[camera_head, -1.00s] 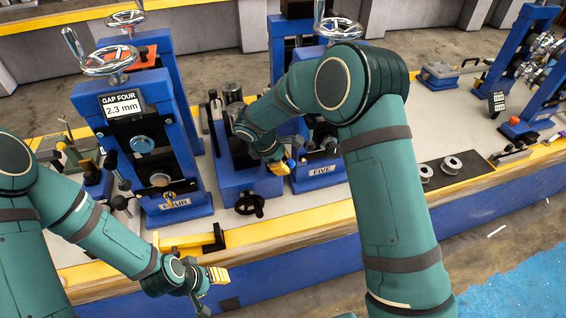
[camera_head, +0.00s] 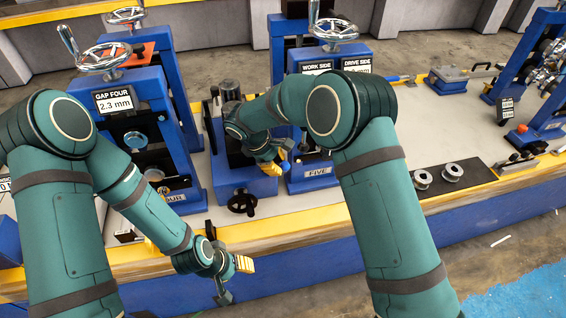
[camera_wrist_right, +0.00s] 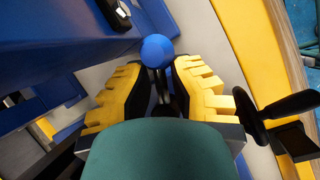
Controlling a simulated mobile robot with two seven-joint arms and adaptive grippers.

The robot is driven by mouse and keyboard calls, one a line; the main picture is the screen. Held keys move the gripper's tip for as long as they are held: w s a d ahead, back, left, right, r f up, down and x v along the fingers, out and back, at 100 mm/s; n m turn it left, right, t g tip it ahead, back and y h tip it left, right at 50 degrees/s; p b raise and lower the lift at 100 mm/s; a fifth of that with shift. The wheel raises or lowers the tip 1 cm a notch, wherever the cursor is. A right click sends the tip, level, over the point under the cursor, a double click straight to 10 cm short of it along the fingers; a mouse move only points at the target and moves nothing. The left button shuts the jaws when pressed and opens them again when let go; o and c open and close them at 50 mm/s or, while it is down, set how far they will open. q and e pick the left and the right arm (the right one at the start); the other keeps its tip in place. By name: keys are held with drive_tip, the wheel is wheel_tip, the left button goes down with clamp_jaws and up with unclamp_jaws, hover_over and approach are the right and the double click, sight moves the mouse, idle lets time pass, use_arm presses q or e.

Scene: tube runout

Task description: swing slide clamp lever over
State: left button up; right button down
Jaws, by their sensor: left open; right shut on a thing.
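The slide clamp lever shows as a dark stem topped by a blue ball knob (camera_wrist_right: 157,50) in the right wrist view. Its knob (camera_head: 285,168) also shows in the head view, at the front of the slide block between stands four and five. My right gripper (camera_wrist_right: 158,85) is shut on the lever, its yellow ribbed fingers either side of the stem just below the knob. The lever's lower end is hidden. My left gripper (camera_head: 236,279) is open and empty, in front of the yellow bench edge, apart from the lever.
A black handwheel (camera_head: 242,202) sits below the lever on the slide's front. Stand four (camera_head: 186,201) is to the left, stand five (camera_head: 320,181) to the right. Two metal spools (camera_head: 452,168) on a dark strip lie further right. The grey bench top between is partly clear.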

drive_tip(key=shift+s+d+f, duration=0.15)
drive_tip(key=shift+d+f, duration=0.05)
drive_tip(key=shift+d, duration=0.2)
drive_tip(key=c, duration=0.6)
unclamp_jaws()
drive_tip(key=shift+d, duration=0.15)
drive_tip(key=shift+c, duration=0.2)
drive_tip(key=shift+r, duration=0.1)
drive_tip(key=shift+a, duration=0.25)
drive_tip(key=shift+a+r, duration=0.1)
drive_tip(key=shift+r, duration=0.15)
drive_tip(key=w+v, duration=0.1)
drive_tip(key=v, duration=1)
drive_tip(key=shift+s+a+r, duration=0.15)
drive_tip(key=shift+s+r, duration=0.05)
drive_tip(key=shift+s, duration=0.3)
